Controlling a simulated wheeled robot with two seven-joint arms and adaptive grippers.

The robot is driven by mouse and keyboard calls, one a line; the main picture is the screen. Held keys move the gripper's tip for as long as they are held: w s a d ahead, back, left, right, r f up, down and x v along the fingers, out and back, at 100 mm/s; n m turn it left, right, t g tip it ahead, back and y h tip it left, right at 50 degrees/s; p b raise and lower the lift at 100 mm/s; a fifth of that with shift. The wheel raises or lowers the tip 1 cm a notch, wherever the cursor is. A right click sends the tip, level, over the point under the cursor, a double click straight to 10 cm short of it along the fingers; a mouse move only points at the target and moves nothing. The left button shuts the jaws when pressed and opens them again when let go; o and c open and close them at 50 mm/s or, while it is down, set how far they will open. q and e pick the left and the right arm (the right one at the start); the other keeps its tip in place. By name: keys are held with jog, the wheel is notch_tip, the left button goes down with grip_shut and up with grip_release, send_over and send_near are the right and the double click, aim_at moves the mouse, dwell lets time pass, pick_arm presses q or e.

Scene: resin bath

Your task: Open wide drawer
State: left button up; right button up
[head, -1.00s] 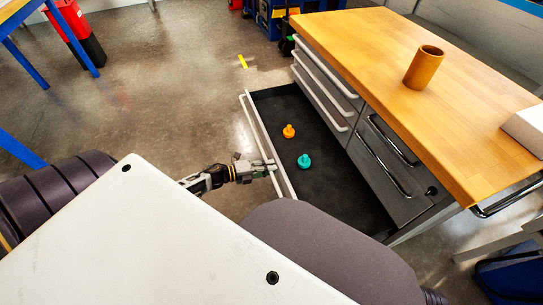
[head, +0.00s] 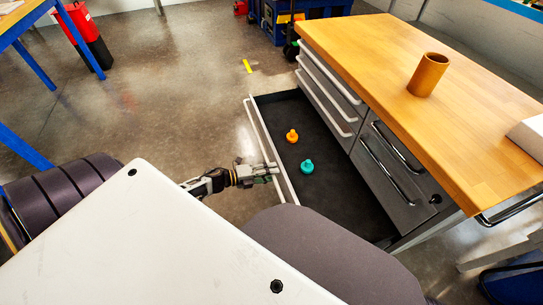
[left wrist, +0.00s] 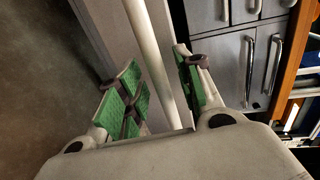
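The wide drawer (head: 285,92) is the lowest one of the workbench cabinet and stands far pulled out, its dark floor exposed. Its long pale handle bar (head: 262,135) runs along the front; it also crosses the left wrist view (left wrist: 146,42). My left gripper (head: 272,171) is at the bar near the drawer's near end. In the left wrist view its green-padded fingers (left wrist: 163,92) are apart, one on each side of the bar, with gaps showing. My right gripper is not in view.
An orange piece (head: 292,136) and a teal piece (head: 307,166) stand in the drawer. The wooden worktop (head: 450,110) above carries a brown cup (head: 428,75). Other closed drawers (head: 330,85) sit above the open one. The floor (head: 165,95) left of the drawer is clear.

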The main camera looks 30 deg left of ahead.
pick_arm(q)
jog(key=v, duration=1.1)
jog(key=shift+s, duration=0.15)
jog(key=shift+a, duration=0.1)
dwell(0.8)
